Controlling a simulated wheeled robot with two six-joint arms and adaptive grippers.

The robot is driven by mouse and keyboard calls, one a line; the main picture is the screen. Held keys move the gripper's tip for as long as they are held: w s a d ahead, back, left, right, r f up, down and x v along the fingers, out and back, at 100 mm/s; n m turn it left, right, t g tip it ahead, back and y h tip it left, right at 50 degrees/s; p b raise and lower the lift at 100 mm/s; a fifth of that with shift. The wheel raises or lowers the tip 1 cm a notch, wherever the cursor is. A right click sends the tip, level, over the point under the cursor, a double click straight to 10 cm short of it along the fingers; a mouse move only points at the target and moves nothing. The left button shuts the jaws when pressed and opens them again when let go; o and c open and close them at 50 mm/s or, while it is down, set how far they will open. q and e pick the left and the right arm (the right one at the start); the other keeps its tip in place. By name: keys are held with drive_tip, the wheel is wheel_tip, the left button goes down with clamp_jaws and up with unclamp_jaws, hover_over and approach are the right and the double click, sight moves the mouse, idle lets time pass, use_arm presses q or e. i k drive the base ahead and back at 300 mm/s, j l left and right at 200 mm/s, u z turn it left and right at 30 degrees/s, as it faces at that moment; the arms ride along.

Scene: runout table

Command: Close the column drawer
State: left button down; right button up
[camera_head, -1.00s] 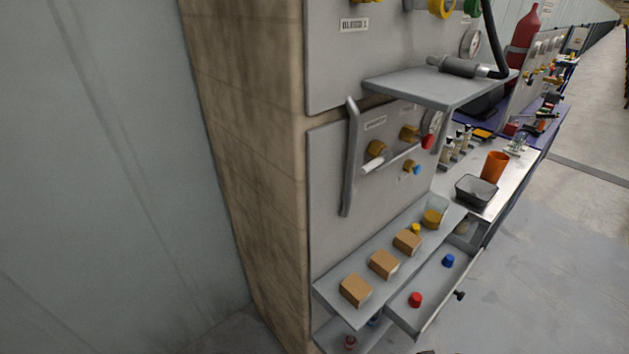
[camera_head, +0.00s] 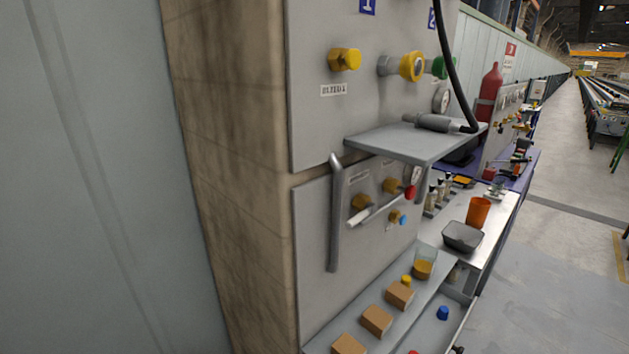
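The column drawer (camera_head: 424,337) is at the bottom of the picture, pulled out to the right from under a grey shelf. A blue cap (camera_head: 442,313) lies in it, and a red cap (camera_head: 413,352) shows only at the bottom edge. The drawer's dark knob (camera_head: 457,350) shows at its outer side, cut by the bottom edge. Neither of my grippers is in view.
Behind are a black tray (camera_head: 462,236) and an orange cup (camera_head: 479,211) on a bench. A higher grey shelf (camera_head: 410,140) juts out. Open floor (camera_head: 560,290) lies to the right.

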sight(427, 334)
drive_tip(key=l+z, duration=0.1)
drive_tip(key=z, duration=0.3)
drive_tip(key=l+z, duration=0.1)
drive_tip(key=z, duration=0.25)
drive_tip(key=i+z, duration=0.15)
drive_tip(key=z, duration=0.25)
drive_tip(key=l, duration=0.05)
